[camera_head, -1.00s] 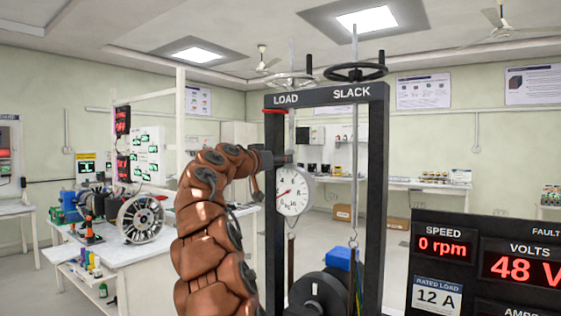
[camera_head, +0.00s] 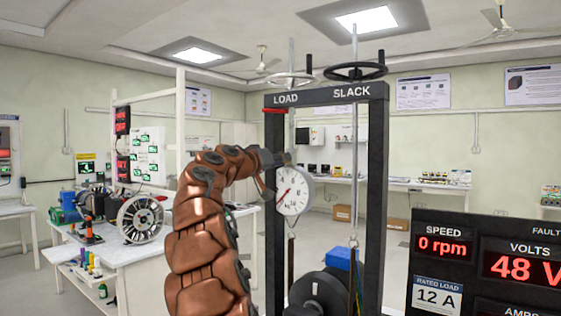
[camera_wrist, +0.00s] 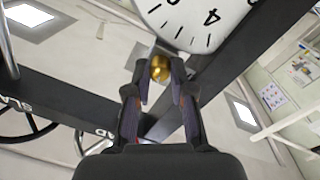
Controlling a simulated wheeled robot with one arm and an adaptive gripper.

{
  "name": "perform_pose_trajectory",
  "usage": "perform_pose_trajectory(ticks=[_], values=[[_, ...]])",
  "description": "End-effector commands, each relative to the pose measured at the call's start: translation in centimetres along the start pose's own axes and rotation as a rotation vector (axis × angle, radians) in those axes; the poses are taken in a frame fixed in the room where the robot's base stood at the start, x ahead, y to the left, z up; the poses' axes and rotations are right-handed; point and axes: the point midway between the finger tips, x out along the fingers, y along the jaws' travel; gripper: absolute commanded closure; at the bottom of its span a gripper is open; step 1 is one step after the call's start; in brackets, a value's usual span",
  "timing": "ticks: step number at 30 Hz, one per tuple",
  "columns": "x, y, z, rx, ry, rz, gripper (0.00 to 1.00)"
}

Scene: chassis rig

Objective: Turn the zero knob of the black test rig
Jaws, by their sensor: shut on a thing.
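The black test rig (camera_head: 376,190) stands right of centre, with LOAD and SLACK on its top bar. A round white dial (camera_head: 294,191) with a red needle hangs inside its frame. The dial's edge (camera_wrist: 195,22) also fills the top of the wrist view. The brass zero knob (camera_wrist: 160,68) sits at the dial's rim. My gripper (camera_wrist: 159,80) is shut on the knob, one finger on each side. In the head view my gripper (camera_head: 276,159) reaches the frame's left post beside the dial, and its fingertips are hard to make out.
Two handwheels, one black (camera_head: 356,72) and one pale (camera_head: 290,79), stand above the top bar. A black display panel (camera_head: 487,262) is at the lower right. A white bench (camera_head: 155,250) with equipment is on the left. A blue block (camera_head: 342,258) is low inside the frame.

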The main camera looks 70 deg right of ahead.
Motion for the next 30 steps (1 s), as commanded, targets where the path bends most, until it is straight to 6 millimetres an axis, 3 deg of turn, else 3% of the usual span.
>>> perform_pose_trajectory(ticks=[5, 14, 15, 22, 30], values=[[-0.02, -0.06, 0.07, -0.092, 0.004, 0.000, 1.00], [0.02, -0.05, 0.09, -0.102, 0.005, 0.001, 1.00], [0.01, -0.05, 0.09, -0.101, 0.005, 0.001, 0.77], [0.02, -0.04, 0.07, -0.101, 0.005, 0.001, 0.53], [0.00, -0.02, 0.05, -0.100, 0.006, 0.001, 0.52]])
